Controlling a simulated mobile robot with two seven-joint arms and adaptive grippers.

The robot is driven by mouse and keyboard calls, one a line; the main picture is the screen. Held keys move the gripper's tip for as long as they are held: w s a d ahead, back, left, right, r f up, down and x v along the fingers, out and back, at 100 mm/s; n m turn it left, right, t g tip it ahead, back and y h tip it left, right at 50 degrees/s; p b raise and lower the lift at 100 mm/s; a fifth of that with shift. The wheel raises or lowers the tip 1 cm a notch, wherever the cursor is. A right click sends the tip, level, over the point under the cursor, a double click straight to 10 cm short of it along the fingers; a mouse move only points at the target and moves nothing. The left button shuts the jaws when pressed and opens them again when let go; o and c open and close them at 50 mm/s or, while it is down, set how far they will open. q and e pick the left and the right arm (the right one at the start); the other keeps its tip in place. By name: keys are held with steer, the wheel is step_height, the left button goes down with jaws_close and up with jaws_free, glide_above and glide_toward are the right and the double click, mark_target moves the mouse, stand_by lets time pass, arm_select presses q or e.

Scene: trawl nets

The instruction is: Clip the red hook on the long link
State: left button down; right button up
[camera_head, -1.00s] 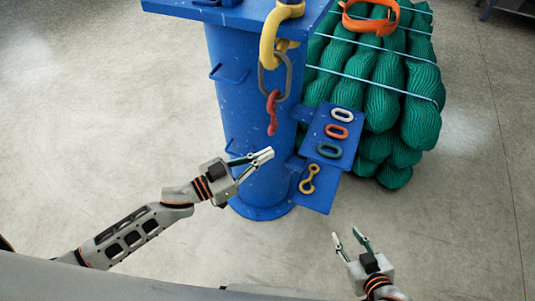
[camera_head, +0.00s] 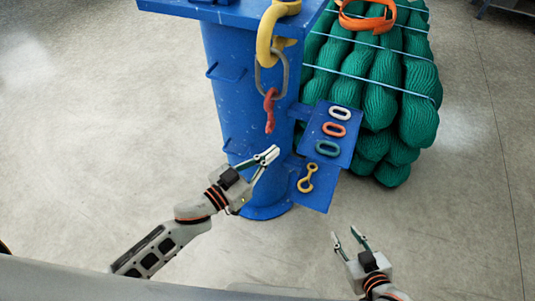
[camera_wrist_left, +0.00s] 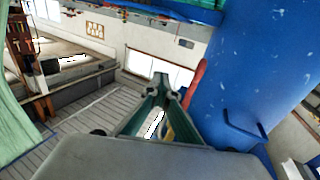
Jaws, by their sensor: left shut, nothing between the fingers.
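The red hook (camera_head: 269,112) hangs at the lower end of the long grey link (camera_head: 284,80), in front of the blue post. How the two join is too small to tell. The link hangs from a large yellow hook (camera_head: 265,42). My left gripper (camera_head: 272,153) is shut and empty, below the red hook and apart from it in the head view. In the left wrist view, the red hook (camera_wrist_left: 196,84) shows as a red strip beside the post, just right of my fingers (camera_wrist_left: 163,88). My right gripper (camera_head: 344,234) is open and empty at the lower right.
The blue post (camera_head: 228,70) has side handles and a blue shelf (camera_head: 318,197). The shelf holds a white link (camera_head: 340,113), an orange link (camera_head: 334,130), a green link (camera_head: 328,148) and a yellow double-ring piece (camera_head: 307,178). Green net bundles (camera_head: 385,85) stand behind. The left floor is clear.

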arm_select(q)
steer(key=shift+d+n+t+y+b, duration=0.5)
steer(key=shift+n+t+y, duration=0.1)
steer(key=shift+y, duration=0.2)
steer(key=shift+d+n+t+y+b, duration=0.4)
steer(key=shift+d+n+y+b, duration=0.1)
steer(key=shift+y+b, duration=0.2)
steer(key=shift+w+d+r+n+t+y+b, duration=0.1)
steer(key=shift+d+n+t+y+b, duration=0.3)
steer(key=shift+y+b, duration=0.35)
steer(key=shift+w+d+n+t+y+b, duration=0.1)
steer(key=shift+d+n+t+y+b, duration=0.15)
steer(key=shift+n+y+b, duration=0.35)
stand_by(0.4)
steer(key=c, duration=2.4)
jaws_free()
steer(key=shift+o, duration=0.2)
steer(key=shift+s, duration=0.2)
steer(key=v, duration=1.1)
steer(key=shift+s+a, duration=0.2)
steer(key=shift+s, duration=0.15)
